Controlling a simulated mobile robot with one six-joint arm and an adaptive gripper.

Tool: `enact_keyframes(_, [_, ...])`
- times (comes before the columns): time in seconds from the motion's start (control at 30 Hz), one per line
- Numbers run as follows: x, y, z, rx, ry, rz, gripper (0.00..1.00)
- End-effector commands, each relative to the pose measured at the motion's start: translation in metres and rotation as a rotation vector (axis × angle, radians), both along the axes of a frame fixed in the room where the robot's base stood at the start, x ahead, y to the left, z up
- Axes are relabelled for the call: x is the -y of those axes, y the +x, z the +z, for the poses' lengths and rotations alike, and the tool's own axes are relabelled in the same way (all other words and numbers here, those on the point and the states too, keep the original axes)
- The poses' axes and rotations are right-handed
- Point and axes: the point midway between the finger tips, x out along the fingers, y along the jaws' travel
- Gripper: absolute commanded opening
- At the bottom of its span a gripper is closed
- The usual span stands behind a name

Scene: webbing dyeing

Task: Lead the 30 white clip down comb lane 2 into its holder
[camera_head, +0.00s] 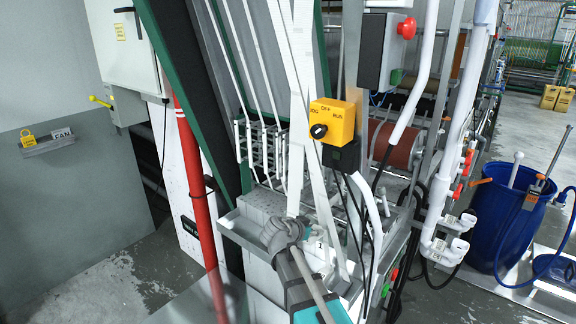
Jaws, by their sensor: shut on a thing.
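My gripper (284,232) is at the lower middle, seen from behind, above a pale machine top. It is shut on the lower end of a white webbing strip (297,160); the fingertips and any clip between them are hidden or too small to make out. The strip runs up from my gripper to the top of the picture. The comb (262,148), a grey metal rack with several lanes, stands up and left of my gripper. Thin white strands pass down through it. I cannot read lane numbers or the number 30. A small "1" label shows right of my gripper.
A yellow switch box (333,121) with black cables hangs right of the strip. A second white strip (323,205) slants down beside my gripper. A red pipe (199,190) and green frame stand left. White pipes and a blue barrel (508,225) are at right.

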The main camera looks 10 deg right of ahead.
Motion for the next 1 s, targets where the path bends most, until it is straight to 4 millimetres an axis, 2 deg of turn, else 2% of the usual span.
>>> enact_keyframes(0.03, [-0.004,0.007,0.018,0.0,0.0,0.007,0.02])
enact_keyframes(0.6, [-0.045,0.054,0.112,0.0,-0.001,0.079,0.02])
enact_keyframes(0.8, [-0.058,0.067,0.139,0.001,0.0,0.101,0.02])
enact_keyframes(1.0, [-0.066,0.075,0.152,0.002,0.0,0.113,0.02])
